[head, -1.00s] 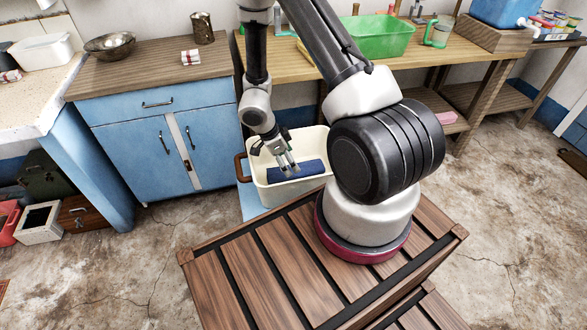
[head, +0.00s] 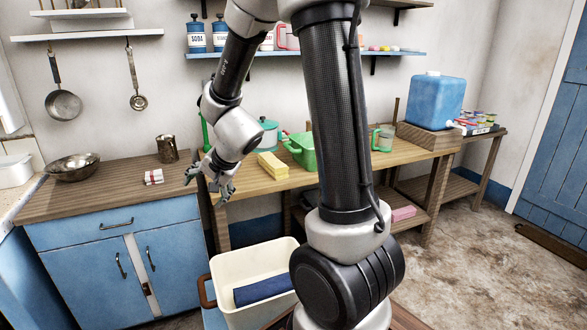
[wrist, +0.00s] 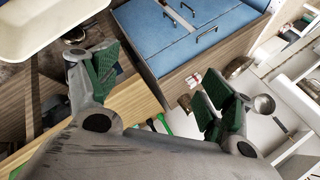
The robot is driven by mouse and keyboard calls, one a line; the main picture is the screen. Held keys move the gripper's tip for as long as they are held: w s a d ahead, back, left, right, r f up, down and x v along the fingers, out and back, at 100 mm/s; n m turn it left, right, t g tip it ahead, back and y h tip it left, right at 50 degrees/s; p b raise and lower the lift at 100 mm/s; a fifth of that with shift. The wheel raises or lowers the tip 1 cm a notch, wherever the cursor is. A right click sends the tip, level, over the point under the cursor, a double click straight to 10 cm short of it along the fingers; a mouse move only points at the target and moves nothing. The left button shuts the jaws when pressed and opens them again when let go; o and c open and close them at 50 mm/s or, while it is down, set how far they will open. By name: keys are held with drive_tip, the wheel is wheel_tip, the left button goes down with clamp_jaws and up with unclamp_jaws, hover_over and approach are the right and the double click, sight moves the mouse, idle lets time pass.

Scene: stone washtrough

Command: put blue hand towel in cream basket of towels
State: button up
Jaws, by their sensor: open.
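The blue hand towel (head: 264,290) lies folded inside the cream basket (head: 226,268), low in the middle of the head view. The basket has a brown handle on its left side, and part of it is hidden behind my arm. My gripper (head: 205,183) is open and empty, up and to the left of the basket, above the front edge of the wooden counter in the head view. In the wrist view its green-padded fingers (wrist: 160,78) are spread apart with nothing between them. The basket's corner (wrist: 48,44) shows at the top left there.
A yellow block (head: 272,166), a green tub (head: 300,150) and a green mug (head: 383,138) stand on the wooden table. A striped bundle (head: 153,177), a metal cup (head: 167,149) and a bowl (head: 73,167) sit on the blue cabinet.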

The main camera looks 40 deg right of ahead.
drive_tip(key=s+a+r+n+y, duration=0.1)
drive_tip(key=s+r+n+y, duration=0.1)
drive_tip(key=s+r+n, duration=0.45)
drive_tip(key=s+d+r+n+g+h, duration=0.1)
drive_tip(key=s+d+r, duration=0.1)
drive_tip(key=s, duration=0.4)
drive_tip(key=s+d+r+n+g+h, duration=0.1)
drive_tip(key=s+d+r, duration=0.1)
drive_tip(key=s+d, duration=0.2)
drive_tip(key=s+d+r+n+g+h, duration=0.1)
drive_tip(key=s+d+r+n+h, duration=0.1)
drive_tip(key=s, duration=0.8)
drive_tip(key=shift+d+r+g, duration=0.3)
drive_tip(key=shift+d+r, duration=0.1)
drive_tip(key=shift+d, duration=0.45)
drive_tip(key=shift+s, duration=0.1)
